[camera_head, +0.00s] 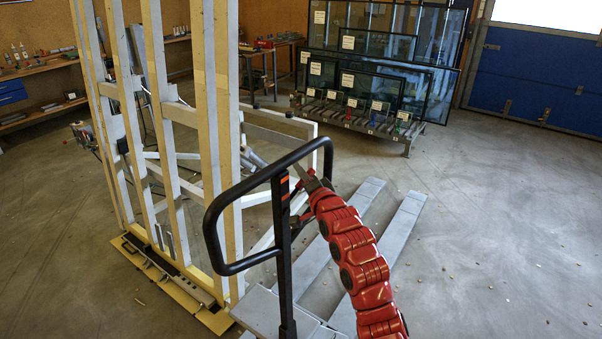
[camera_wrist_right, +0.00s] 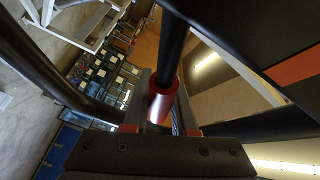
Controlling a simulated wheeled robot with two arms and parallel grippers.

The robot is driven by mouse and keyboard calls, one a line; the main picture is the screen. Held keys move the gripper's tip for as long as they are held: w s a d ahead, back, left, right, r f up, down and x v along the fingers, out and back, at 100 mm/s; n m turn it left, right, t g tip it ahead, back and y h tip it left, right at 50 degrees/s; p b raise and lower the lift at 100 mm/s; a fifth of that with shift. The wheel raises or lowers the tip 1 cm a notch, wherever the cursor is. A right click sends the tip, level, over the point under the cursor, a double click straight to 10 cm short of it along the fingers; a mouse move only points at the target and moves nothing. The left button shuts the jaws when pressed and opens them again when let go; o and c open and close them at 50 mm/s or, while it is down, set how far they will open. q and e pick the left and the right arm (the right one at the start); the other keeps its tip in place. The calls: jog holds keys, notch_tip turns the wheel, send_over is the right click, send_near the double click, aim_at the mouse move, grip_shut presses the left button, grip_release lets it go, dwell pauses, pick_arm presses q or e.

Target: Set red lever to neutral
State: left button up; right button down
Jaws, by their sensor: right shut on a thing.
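The red lever (camera_wrist_right: 161,99) shows in the right wrist view as a short red cylinder on a dark rod, between the two fingers of my right gripper (camera_wrist_right: 162,88). The gripper is shut on it. In the head view my right gripper (camera_head: 303,182) is at the black loop handle (camera_head: 213,232) of a pallet truck, beside its upright post. The lever cannot be made out clearly there, as the gripper and post cover that spot. The lever's exact setting cannot be told. My left gripper is out of view.
The truck's grey forks (camera_head: 400,232) lie low behind my right arm. A tall white and wood frame (camera_head: 207,130) on a yellow-edged base stands close on the left. A rack of glass panes (camera_head: 375,85) stands at the back.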

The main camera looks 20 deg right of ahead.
dwell(0.3)
jog(key=shift+w+d+f+m+g+p, duration=0.15)
jog(key=shift+f+m+g+p, duration=0.4)
jog(key=shift+f+m, duration=0.45)
jog(key=shift+w+d+f+m+g+p, duration=0.15)
jog(key=shift+f+m+g+p, duration=0.35)
jog(key=shift+f+m, duration=0.5)
jog(key=shift+s+f, duration=0.1)
jog(key=shift+f, duration=0.05)
jog(key=c, duration=0.7)
grip_release()
jog(key=shift+n, duration=0.3)
